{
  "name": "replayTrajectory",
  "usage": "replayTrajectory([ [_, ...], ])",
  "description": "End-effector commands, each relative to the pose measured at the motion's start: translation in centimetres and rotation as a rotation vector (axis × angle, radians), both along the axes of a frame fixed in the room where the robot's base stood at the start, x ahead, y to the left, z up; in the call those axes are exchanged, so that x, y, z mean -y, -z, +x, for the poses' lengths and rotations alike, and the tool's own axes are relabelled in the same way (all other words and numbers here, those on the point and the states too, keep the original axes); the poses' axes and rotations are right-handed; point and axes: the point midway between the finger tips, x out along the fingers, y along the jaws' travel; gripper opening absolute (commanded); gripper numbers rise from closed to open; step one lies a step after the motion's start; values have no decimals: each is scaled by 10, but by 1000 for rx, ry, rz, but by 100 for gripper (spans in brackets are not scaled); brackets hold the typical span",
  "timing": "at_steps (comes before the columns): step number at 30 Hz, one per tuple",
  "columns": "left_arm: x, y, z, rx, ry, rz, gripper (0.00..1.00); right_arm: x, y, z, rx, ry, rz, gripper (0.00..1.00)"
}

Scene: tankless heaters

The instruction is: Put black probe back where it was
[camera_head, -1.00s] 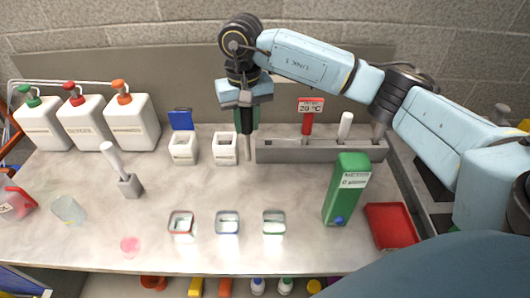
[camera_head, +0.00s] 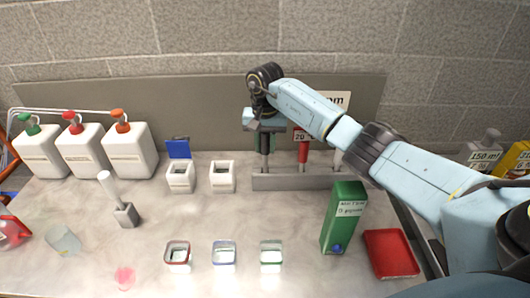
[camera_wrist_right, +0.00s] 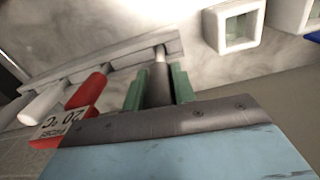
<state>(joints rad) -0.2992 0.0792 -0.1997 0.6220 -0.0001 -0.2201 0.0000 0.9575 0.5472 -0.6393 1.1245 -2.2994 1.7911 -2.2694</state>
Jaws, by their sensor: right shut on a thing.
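My right gripper (camera_head: 264,140) is shut on the black probe (camera_head: 265,149) and holds it upright over the left end of the grey rack (camera_head: 310,182). In the right wrist view the green fingers (camera_wrist_right: 158,88) sit on both sides of the probe's dark handle (camera_wrist_right: 158,86). Its metal rod (camera_wrist_right: 161,54) points to the end of the rack (camera_wrist_right: 110,62). I cannot tell how deep the tip sits in the rack's slot. My left gripper is not in view.
A red probe (camera_head: 303,152) with a 20 °C tag and a white probe (camera_head: 337,160) stand in the rack. White containers (camera_head: 222,178) are to its left, a green box (camera_head: 343,220) and red tray (camera_head: 390,254) in front.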

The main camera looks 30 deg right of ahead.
Motion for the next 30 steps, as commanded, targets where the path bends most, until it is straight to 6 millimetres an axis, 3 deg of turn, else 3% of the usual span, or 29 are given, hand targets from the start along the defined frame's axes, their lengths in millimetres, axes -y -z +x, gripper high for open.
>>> replayTrajectory([
  [6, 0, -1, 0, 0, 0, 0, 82, -1, 27, 0, 0, -1, 1, 4],
  [17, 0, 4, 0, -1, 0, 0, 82, 0, 32, 0, 0, -1, 0, 4],
  [18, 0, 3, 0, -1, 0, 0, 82, 0, 31, 0, -1, -1, 1, 32],
  [22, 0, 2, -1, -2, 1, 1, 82, 0, 31, 0, -1, -1, 1, 48],
  [30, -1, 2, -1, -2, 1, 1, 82, 0, 30, 0, -1, -1, 1, 48],
])
